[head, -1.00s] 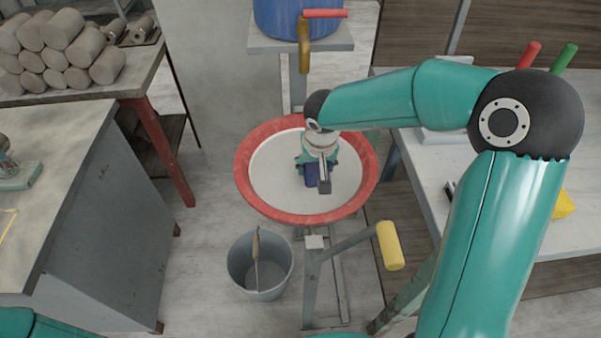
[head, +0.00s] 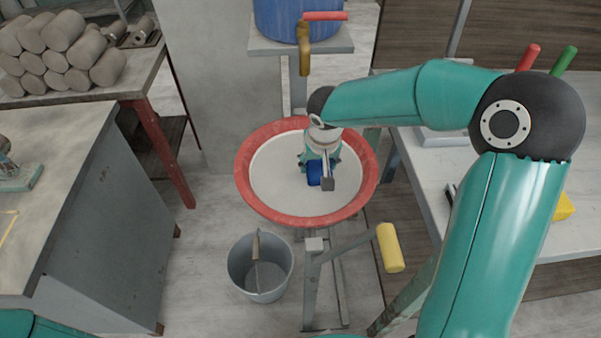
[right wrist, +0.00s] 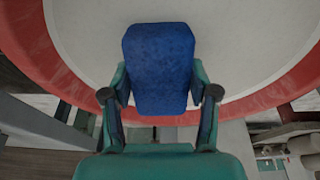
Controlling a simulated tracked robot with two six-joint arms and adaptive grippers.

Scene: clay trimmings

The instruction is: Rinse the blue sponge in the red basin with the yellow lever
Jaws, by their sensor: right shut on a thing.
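The red basin (head: 250,190) has a pale inside and stands on a metal frame in the middle of the head view. My right gripper (head: 318,176) is over the basin, shut on the blue sponge (head: 314,173). In the right wrist view the sponge (right wrist: 158,68) sits between the two fingers (right wrist: 160,100), with the basin's pale inside behind it. I cannot tell whether the sponge touches the basin. The yellow lever (head: 390,248) sticks out on its arm at the front right of the basin, with nothing on it. My left gripper is out of view.
A blue barrel (head: 285,20) with a brass tap (head: 304,50) and red handle stands behind the basin. A grey bucket (head: 240,265) is on the floor at the front left. Tables flank both sides; a yellow block (head: 563,207) lies on the right one.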

